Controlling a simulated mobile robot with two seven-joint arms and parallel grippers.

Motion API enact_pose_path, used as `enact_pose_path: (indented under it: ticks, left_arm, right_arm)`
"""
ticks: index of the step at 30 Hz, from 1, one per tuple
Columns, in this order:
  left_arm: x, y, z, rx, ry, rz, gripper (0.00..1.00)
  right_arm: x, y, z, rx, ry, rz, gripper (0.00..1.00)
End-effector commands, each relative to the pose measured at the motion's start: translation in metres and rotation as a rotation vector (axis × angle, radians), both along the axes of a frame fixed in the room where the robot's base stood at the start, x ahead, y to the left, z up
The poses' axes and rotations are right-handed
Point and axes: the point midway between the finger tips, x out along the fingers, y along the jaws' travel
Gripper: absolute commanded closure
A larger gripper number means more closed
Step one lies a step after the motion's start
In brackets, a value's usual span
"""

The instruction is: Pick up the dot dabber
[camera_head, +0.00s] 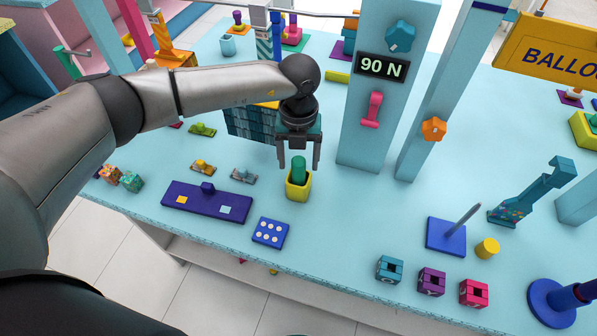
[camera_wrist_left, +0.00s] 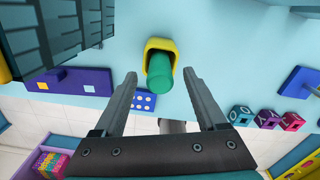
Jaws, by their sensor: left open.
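The dot dabber appears to be the green cylinder (camera_head: 298,172) standing in a yellow cup (camera_head: 298,192) on the light blue table. In the left wrist view the green cylinder (camera_wrist_left: 160,72) shows its round end towards the camera, with the yellow cup (camera_wrist_left: 174,43) around its other end. My left gripper (camera_head: 299,163) is open and points down over the cylinder. Its fingers are on either side of the cylinder's top in the head view. The left wrist view shows the fingertips (camera_wrist_left: 160,79) apart and empty; contact cannot be told. My right gripper is not in view.
A blue card with white dots (camera_head: 270,232) and a purple board (camera_head: 207,201) lie near the front edge. A dark teal block structure (camera_head: 250,122) stands close left of the gripper. A blue pillar with a "90 N" display (camera_head: 381,67) stands to the right. Table space right of the cup is clear.

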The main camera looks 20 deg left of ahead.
Motion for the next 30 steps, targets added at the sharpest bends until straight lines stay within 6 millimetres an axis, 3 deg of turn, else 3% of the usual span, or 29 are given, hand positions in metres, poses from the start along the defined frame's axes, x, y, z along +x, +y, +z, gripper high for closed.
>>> enact_pose_path:
  ticks: [3, 11, 30]
  left_arm:
    - [-0.0004, 0.0, -0.012, 0.001, 0.002, 0.0, 0.26]
    - [-0.0002, 0.0, -0.0139, 0.0, 0.0, -0.001, 0.26]
    - [0.0001, 0.0002, -0.0133, 0.0, 0.0, 0.0, 0.98]
  right_arm:
    - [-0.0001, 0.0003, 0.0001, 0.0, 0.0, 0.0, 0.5]
    - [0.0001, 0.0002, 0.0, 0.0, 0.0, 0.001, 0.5]
    - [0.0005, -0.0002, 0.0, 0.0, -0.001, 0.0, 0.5]
